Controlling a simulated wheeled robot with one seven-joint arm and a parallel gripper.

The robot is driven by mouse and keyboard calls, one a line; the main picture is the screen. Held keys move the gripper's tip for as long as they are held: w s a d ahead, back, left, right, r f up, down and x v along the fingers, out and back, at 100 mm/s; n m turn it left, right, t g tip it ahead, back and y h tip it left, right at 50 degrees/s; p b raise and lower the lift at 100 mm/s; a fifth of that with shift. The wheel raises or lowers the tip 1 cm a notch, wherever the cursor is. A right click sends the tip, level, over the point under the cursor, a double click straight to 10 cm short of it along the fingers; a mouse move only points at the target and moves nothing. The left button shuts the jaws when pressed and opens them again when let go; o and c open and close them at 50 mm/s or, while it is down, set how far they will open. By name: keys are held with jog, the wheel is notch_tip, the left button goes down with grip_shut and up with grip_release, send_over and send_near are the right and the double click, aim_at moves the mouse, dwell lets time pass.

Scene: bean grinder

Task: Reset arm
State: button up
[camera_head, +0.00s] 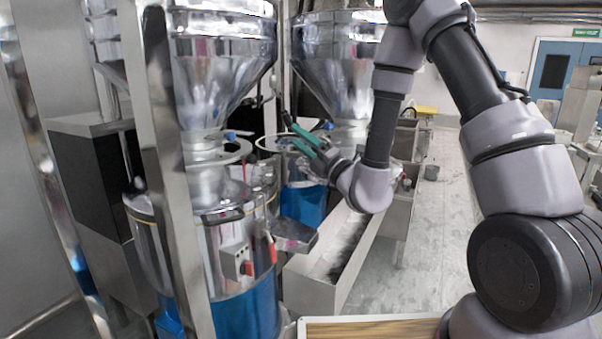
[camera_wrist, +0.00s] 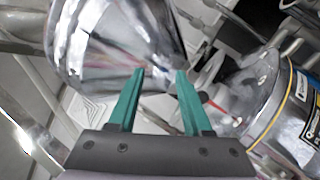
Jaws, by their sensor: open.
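My gripper (camera_head: 292,132) has green fingers and reaches in from the right on my grey and black arm. It is between the two shiny metal hoppers, just right of the near hopper (camera_head: 222,65) and in front of the far hopper (camera_head: 342,60). In the wrist view the two green fingers (camera_wrist: 158,78) stand apart with nothing held between them. A shiny metal hopper (camera_wrist: 100,45) lies beyond the fingertips there. I cannot tell whether the fingers touch anything.
The near grinder body (camera_head: 235,250) has a red switch and a blue base. A steel post (camera_head: 165,150) stands at the left. A wooden-topped surface (camera_head: 370,330) is at the bottom. Open floor (camera_head: 440,220) lies behind my arm.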

jog(key=s+a+r+n+g+y, duration=0.1)
jog(key=s+r+n+g, duration=0.4)
jog(key=s+n+g, duration=0.5)
jog(key=s+a+r+n+g+y, duration=0.1)
jog(key=s+r+n+g, duration=0.55)
jog(key=n, duration=0.65)
jog(key=s+d+f+n+g+h, duration=0.2)
jog(key=s+d+f+n+h, duration=0.2)
jog(key=s+d+n+h, duration=0.35)
jog(key=w+d+r+n+t+h, duration=0.1)
jog(key=d+r+n+t+h, duration=0.1)
jog(key=d, duration=0.7)
jog(key=w+d+r+n+t+h, duration=0.1)
jog(key=d+r+n+t+h, duration=0.1)
jog(key=d+n+t+h, duration=0.2)
jog(key=d+t+h, duration=0.2)
jog(key=d+t, duration=0.2)
jog(key=d, duration=0.1)
jog(key=shift+w+d, duration=0.15)
jog(key=shift+f, duration=0.1)
